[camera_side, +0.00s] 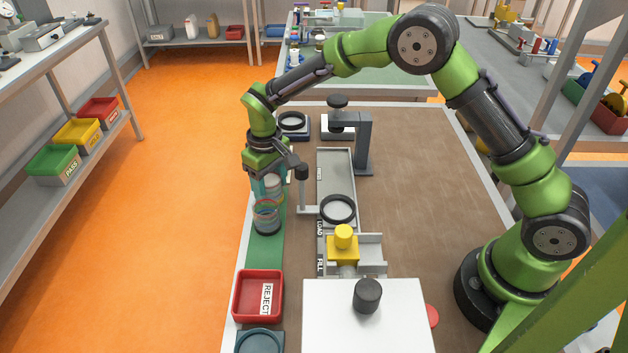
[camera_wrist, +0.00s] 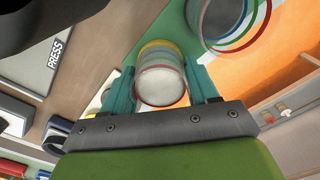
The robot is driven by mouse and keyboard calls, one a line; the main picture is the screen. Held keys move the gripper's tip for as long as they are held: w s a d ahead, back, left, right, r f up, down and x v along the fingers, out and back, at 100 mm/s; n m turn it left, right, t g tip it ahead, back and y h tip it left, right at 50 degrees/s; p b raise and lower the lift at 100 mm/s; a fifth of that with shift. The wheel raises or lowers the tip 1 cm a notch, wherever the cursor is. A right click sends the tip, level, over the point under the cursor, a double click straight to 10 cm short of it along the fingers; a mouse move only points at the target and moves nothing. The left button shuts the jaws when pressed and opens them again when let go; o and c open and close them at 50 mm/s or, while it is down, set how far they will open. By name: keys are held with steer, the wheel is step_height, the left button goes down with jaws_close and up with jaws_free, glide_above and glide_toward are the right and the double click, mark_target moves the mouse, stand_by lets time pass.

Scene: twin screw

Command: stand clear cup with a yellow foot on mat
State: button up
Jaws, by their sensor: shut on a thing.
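My gripper (camera_side: 268,183) is above the green mat (camera_side: 264,250) at the table's left edge, shut on a clear cup (camera_side: 274,187). In the wrist view its teal fingers (camera_wrist: 160,88) pinch the cup (camera_wrist: 161,84) from both sides. A yellow band shows at the cup's far end and a reddish line nearer. In the side view the fingers partly hide this cup. A second clear cup (camera_side: 265,216) with red and green rings stands on the mat, just below and in front of the held one. It also shows at the top of the wrist view (camera_wrist: 222,22).
A red REJECT tray (camera_side: 258,296) sits at the mat's front end, with a blue-grey dish (camera_side: 258,343) before it. Right of the mat are a post, a black ring (camera_side: 338,208), a yellow-knobbed fixture (camera_side: 343,246) and a grey press (camera_side: 364,143). The brown tabletop is clear farther right.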

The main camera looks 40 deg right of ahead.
stand_by(0.3)
steer(key=o, duration=1.3)
steer(key=shift+c, duration=0.2)
steer(key=shift+o, duration=0.3)
steer(key=shift+o, duration=0.7)
steer(key=shift+r, duration=0.1)
step_height(320, 180, up, 7)
steer(key=shift+w, duration=0.1)
